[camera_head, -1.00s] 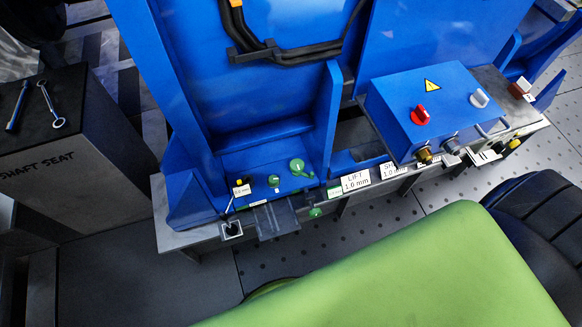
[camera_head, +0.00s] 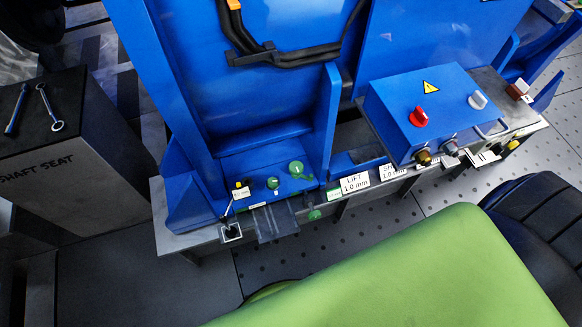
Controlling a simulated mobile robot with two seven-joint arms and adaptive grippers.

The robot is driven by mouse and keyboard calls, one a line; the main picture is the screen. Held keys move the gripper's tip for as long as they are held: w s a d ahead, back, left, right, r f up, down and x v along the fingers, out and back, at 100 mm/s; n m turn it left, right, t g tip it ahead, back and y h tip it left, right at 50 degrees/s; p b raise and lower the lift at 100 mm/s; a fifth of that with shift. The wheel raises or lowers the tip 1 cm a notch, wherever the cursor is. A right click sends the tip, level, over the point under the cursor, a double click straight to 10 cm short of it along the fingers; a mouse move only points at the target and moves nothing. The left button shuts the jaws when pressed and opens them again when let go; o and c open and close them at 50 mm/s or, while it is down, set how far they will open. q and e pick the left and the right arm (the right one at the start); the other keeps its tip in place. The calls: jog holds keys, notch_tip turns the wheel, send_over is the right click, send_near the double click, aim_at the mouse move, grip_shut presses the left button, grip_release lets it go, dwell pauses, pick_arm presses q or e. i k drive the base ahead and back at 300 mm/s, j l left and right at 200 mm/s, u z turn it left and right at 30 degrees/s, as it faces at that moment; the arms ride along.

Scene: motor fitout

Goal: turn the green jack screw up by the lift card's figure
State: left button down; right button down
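The lift card (camera_head: 355,183) is white and reads "LIFT 1.0 mm"; it stands on the front edge of the grey base. Left of it are several small green parts: a round green knob (camera_head: 296,168) on the blue foot, a smaller green knob (camera_head: 273,183) beside it, and a green piece (camera_head: 314,215) low at the base's front edge. I cannot tell for sure which of them is the jack screw. Neither of my grippers is in view.
A blue control box (camera_head: 415,110) with red and grey knobs sits right of the lift card, partly behind a second card (camera_head: 392,173). A dial-like gauge (camera_head: 232,232) stands at the base's left corner. A grey block (camera_head: 75,160) marked "SHAFT SEAT" carries two wrenches.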

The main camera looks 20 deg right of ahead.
aim_at(296, 169)
jog(key=k+l, duration=0.1)
jog(key=l, duration=0.55)
jog(key=l+z, duration=0.1)
jog(key=l, duration=0.6)
jog(key=k, duration=0.05)
